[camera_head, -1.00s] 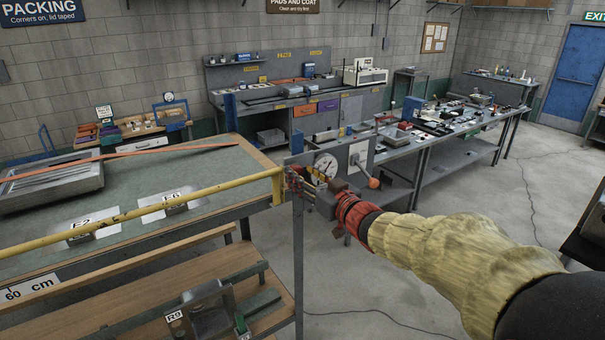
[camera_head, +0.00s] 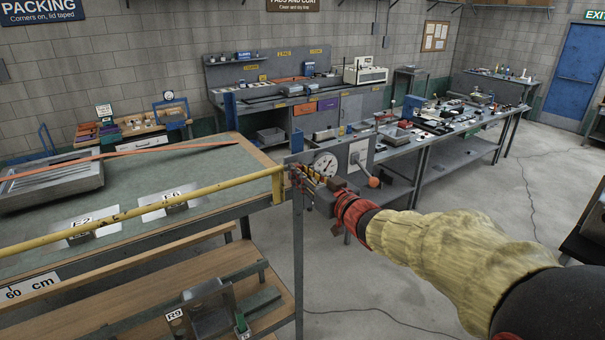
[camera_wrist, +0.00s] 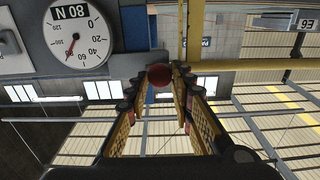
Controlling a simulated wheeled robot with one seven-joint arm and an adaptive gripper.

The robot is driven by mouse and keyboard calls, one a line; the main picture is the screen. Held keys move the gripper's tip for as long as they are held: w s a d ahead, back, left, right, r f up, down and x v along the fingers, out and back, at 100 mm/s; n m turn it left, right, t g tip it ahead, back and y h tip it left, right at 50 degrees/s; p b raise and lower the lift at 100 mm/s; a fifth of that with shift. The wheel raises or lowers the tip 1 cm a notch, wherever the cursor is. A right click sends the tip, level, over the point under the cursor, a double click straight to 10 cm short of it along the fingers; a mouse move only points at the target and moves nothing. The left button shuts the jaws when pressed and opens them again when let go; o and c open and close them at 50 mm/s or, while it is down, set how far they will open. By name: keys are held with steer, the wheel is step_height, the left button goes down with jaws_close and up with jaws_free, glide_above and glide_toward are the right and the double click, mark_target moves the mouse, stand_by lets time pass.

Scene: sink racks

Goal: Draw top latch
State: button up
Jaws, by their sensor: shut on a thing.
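A dark red round knob (camera_wrist: 159,75) sits between my fingertips in the wrist view, and my gripper (camera_wrist: 160,82) is shut on it. The knob's stem and the latch behind it are hidden. In the head view my gripper (camera_head: 303,174) is at the grey post at the table's right corner, just below a round dial gauge (camera_head: 326,163). The fingers cover the knob there. The gauge also shows at the upper left of the wrist view (camera_wrist: 72,38), marked 80 N, upside down.
A yellow bar (camera_head: 150,208) runs along the near side of the green-topped table (camera_head: 215,165) to the post. An orange ball-ended lever (camera_head: 374,182) stands right of the gauge. A wooden shelf (camera_head: 130,285) lies below. Open floor is to the right.

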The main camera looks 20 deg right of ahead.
jaws_close()
steer(key=d, duration=0.1)
steer(key=w+d+p, duration=0.1)
steer(key=d, duration=0.1)
steer(key=shift+d, duration=0.25)
steer(key=o, duration=1)
jaws_free()
steer(key=shift+w+d, duration=0.15)
steer(key=v, duration=1.2)
